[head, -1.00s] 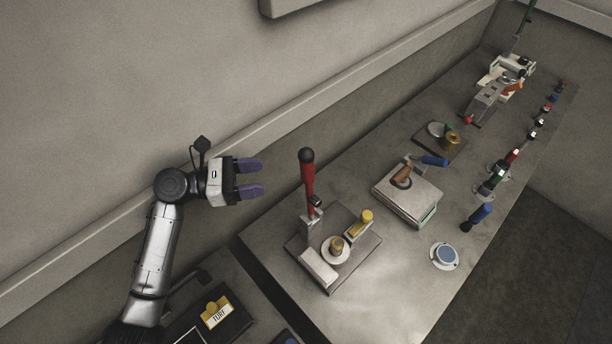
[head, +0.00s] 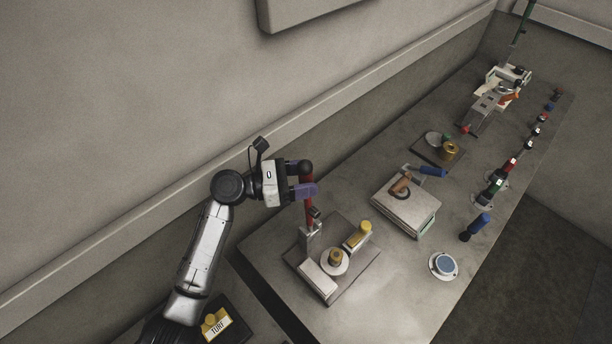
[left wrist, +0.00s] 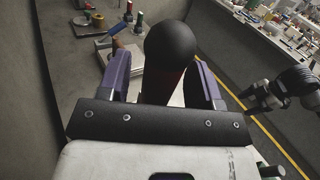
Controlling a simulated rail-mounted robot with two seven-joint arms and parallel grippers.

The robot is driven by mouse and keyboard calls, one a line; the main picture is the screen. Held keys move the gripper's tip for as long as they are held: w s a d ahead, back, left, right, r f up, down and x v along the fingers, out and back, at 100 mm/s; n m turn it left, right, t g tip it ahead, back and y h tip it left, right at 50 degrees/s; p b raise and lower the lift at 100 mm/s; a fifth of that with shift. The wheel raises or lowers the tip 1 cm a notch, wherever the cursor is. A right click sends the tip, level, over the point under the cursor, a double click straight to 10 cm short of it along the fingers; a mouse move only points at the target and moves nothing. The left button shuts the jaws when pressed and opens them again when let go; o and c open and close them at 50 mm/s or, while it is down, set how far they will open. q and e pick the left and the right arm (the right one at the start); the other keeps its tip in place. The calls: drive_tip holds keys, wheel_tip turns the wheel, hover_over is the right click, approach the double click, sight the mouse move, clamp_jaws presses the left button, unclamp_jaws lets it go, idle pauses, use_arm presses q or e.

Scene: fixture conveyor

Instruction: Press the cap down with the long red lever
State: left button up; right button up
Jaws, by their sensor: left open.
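The long red lever (head: 309,214) with a black ball knob (left wrist: 170,52) stands upright at the back of a press fixture (head: 355,281). A brass-coloured cap (head: 335,256) sits on a round white seat on that fixture, under the lever's side. My left gripper (head: 304,179) is open, with its purple fingers either side of the lever's upper part. In the left wrist view the knob sits between the two fingers, with a gap showing on each side.
A yellow-topped piece (head: 359,234) and a white block (head: 318,283) are on the same fixture. A metal box with a brown handle (head: 401,186) stands to the right. A blue round button (head: 443,264) is on the table's front part. The wall is close behind my left arm.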

use_arm(q)
drive_tip(key=shift+d, duration=0.1)
clamp_jaws()
idle(0.6)
